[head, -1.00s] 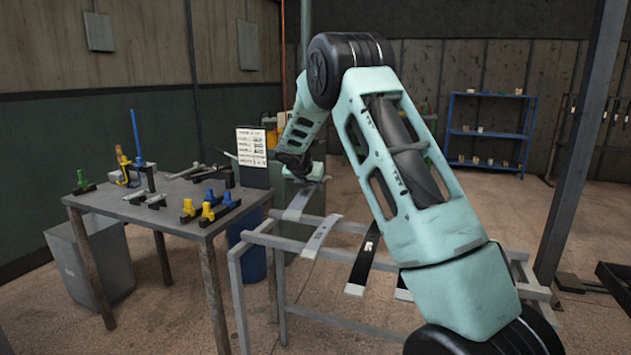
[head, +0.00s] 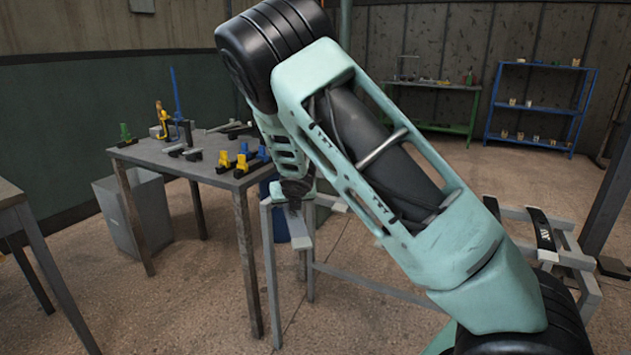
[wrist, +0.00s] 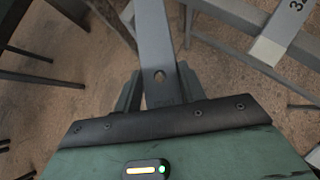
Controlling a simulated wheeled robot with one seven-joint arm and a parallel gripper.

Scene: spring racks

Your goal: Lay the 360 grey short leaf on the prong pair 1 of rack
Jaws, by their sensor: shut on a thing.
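My gripper (wrist: 158,95) is shut on a grey leaf (wrist: 155,38), a flat strip with a round hole near its held end. The leaf runs away from the jaws toward the top of the wrist view. In the head view, my gripper (head: 297,200) is small and partly hidden by my arm, with the leaf (head: 301,232) below it. The grey rack (head: 370,286) stands below and right of it, its middle largely hidden by my arm. I cannot tell which prongs are pair 1, nor read a number on the held leaf.
A labelled pale leaf (wrist: 283,30) lies on a rail at the upper right of the wrist view. A dark leaf (head: 543,232) lies on the rack's right part. A workbench (head: 225,170) with coloured fixtures stands left. Another table (head: 12,195) is at the left edge.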

